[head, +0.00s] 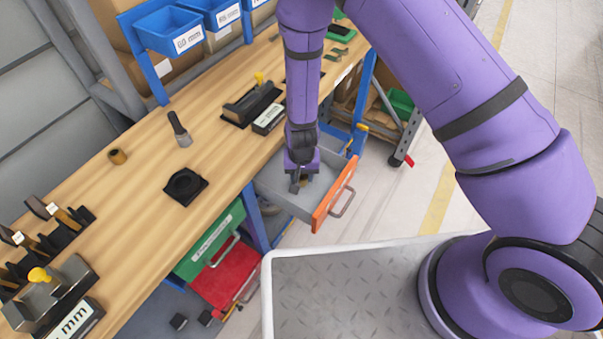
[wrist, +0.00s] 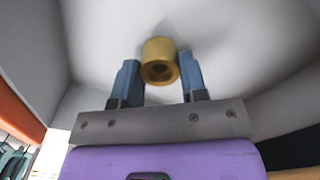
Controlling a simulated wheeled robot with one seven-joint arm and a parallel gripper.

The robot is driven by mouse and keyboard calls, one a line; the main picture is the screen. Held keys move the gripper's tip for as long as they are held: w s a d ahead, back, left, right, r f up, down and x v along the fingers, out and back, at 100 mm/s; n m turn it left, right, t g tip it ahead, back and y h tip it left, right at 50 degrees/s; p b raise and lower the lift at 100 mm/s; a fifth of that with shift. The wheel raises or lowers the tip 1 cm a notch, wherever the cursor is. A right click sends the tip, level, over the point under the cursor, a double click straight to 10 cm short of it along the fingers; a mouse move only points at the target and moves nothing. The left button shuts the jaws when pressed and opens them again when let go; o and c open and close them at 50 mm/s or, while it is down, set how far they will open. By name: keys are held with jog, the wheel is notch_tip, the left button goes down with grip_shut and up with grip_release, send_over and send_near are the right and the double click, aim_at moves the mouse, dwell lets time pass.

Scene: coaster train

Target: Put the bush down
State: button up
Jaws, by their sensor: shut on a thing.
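My gripper (head: 298,184) is down inside the open grey drawer (head: 273,184) with the orange front. In the wrist view, the two blue-grey fingers of my gripper (wrist: 160,78) stand on either side of a brass-coloured bush (wrist: 159,50), shut on it. The bush is a short ring with a hole facing the camera. The pale drawer interior (wrist: 245,50) fills the background; whether the bush touches its floor I cannot tell. In the head view, my gripper mostly hides the held bush.
A brown bush (head: 117,157) stands on the wooden bench (head: 140,205), near a black square fixture (head: 184,187) and a dark-handled tool (head: 180,129). The drawer's orange front (head: 333,195) is close to my gripper. Green (head: 210,243) and red (head: 228,275) drawers are lower left.

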jog(key=o, duration=1)
jog(key=shift+f, duration=0.1)
jog(key=w+d+r+y, duration=0.1)
jog(key=d+r, duration=0.1)
jog(key=r, duration=1.1)
jog(key=w+d+r, duration=0.1)
jog(key=d+r, duration=0.1)
jog(key=r, duration=1.1)
jog(key=s+d+r+t+y, duration=0.1)
jog(key=s+d+r, duration=0.1)
jog(key=d+r, duration=0.35)
jog(key=s+d+r+t, duration=0.1)
jog(key=d+r, duration=0.2)
jog(key=r, duration=0.6)
jog(key=shift+s+d+r+n+t+h, duration=0.15)
jog(key=shift+s+d+r+t+h, duration=0.3)
jog(key=shift+s+d+r, duration=2.25)
jog(key=shift+s+d+r+n+t+h, duration=0.15)
jog(key=shift+s+d+r+t, duration=0.45)
jog(key=shift+s+d+r, duration=2.05)
jog(key=shift+s+d+r+n+t+h, duration=0.1)
jog(key=shift+s+d+r+t+h, duration=0.4)
jog(key=shift+s+d+r, duration=2.2)
